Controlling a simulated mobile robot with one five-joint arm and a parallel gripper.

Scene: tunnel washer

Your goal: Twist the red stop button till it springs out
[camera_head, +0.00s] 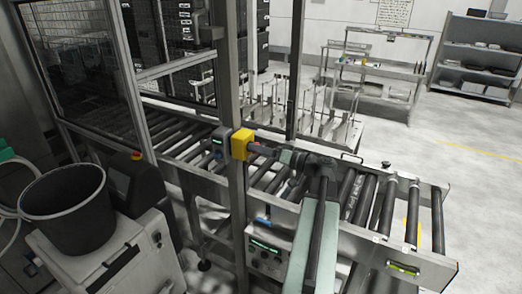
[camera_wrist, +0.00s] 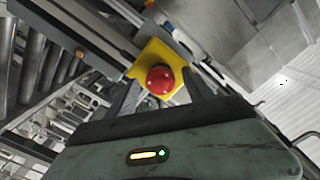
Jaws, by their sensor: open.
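The red stop button (camera_wrist: 160,80) is a round red knob on a yellow box in the wrist view. In the head view the yellow box (camera_head: 240,143) is fixed to a grey upright post, and I cannot make out the red knob. My gripper (camera_head: 258,149) is at the right side of the box. In the wrist view its two dark fingers stand apart, one on each side of the knob, with the knob showing between them. I cannot tell whether the fingers touch the knob. The fingers are open and hold nothing.
A roller conveyor (camera_head: 375,205) runs below my arm. The grey post (camera_head: 236,200) stands beside the gripper. A black bucket (camera_head: 65,205) sits on a machine at the left. Racks and a shelf (camera_head: 482,55) stand at the back. The floor at the right is clear.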

